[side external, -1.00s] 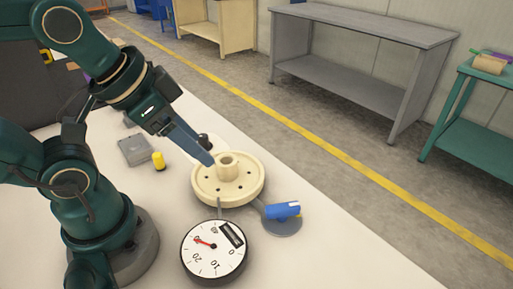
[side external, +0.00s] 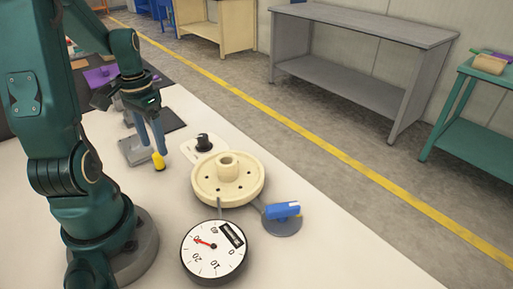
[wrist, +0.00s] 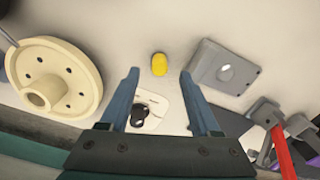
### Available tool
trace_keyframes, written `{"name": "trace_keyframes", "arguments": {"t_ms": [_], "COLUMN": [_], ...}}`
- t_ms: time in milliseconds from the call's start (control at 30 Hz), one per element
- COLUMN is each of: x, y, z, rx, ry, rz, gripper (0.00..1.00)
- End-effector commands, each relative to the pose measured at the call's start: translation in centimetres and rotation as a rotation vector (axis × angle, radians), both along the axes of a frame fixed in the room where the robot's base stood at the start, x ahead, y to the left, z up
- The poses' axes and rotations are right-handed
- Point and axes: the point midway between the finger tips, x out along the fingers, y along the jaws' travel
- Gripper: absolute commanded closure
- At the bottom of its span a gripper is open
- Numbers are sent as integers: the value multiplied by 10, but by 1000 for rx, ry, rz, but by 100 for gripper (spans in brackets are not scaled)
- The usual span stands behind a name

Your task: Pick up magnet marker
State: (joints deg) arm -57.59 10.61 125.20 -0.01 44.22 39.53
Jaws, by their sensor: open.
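A small yellow cylinder (side external: 158,162), which looks like the magnet marker, is on the white table in front of a grey block (side external: 134,149). My gripper (side external: 153,149) points down just above it, fingers apart and empty. In the wrist view the yellow cylinder (wrist: 159,64) lies between the lines of the two blue-grey fingers, slightly beyond the tips of my gripper (wrist: 159,76). Whether a finger touches it cannot be told.
A cream wheel-like disc (side external: 228,180) stands right of my gripper, with a white plate bearing a black knob (side external: 203,142) behind it. A round dial gauge (side external: 214,250) is nearer. A blue piece (side external: 282,210) rests on a grey disc. A red-handled item (wrist: 283,148) shows in the wrist view.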

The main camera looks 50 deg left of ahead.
Motion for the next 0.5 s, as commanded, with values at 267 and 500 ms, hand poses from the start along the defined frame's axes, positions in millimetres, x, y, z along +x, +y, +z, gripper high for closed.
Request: {"name": "trace_keyframes", "arguments": {"t_ms": [267, 500], "x": [0, 0], "y": [-1, -1], "z": [-32, -46], "rx": [-5, 0], "ry": [4, 1], "rz": [-1, -1], "gripper": [36, 36]}}
